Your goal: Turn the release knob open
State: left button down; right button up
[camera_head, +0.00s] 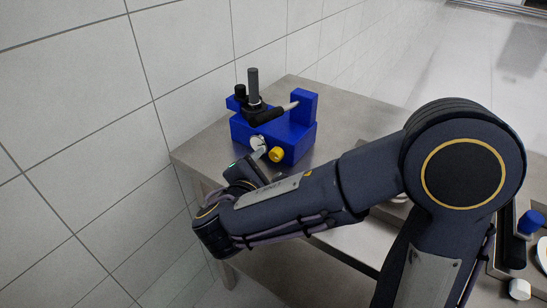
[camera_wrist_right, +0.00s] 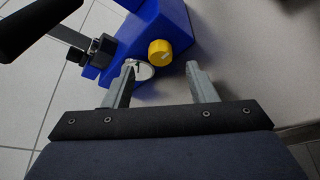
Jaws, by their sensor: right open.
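The blue disc separator (camera_head: 290,135) stands on the metal table, with a yellow knob (camera_head: 276,155) low on its front. In the right wrist view the yellow knob (camera_wrist_right: 160,53) lies ahead of and roughly between the fingertips. My right gripper (camera_head: 260,156) is at the front of the separator, partly hidden by its own arm. In the wrist view its fingers (camera_wrist_right: 160,70) are apart with nothing held between them. The left fingertip overlaps a round white dial (camera_wrist_right: 144,71) beside the knob; I cannot tell if they touch. My left gripper is not in view.
A black lever handle (camera_head: 262,115) and a dark upright post (camera_head: 253,88) top the separator. A tiled wall (camera_head: 90,120) runs along the left. The metal table (camera_head: 350,120) is clear right of the separator. A blue-capped item (camera_head: 530,221) stands at far right.

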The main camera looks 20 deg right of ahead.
aim_at(274, 156)
jog(key=shift+x, duration=2.2)
jog(key=c, duration=1)
jog(key=shift+r+n+g+p, duration=0.3)
jog(key=shift+n+p, duration=0.2)
jog(key=shift+p, duration=0.55)
jog(key=n+g+p, duration=0.1)
jog(key=n+p, duration=0.1)
jog(key=p, duration=0.1)
jog(key=shift+w+a+h+p, duration=0.15)
jog(key=shift+h+p, duration=0.25)
jog(key=shift+n+g+h+p, duration=0.3)
jog(key=shift+n+g+p, duration=0.35)
jog(key=shift+p, duration=0.55)
jog(key=shift+w+a+f+n, duration=0.1)
jog(key=shift+n, duration=0.15)
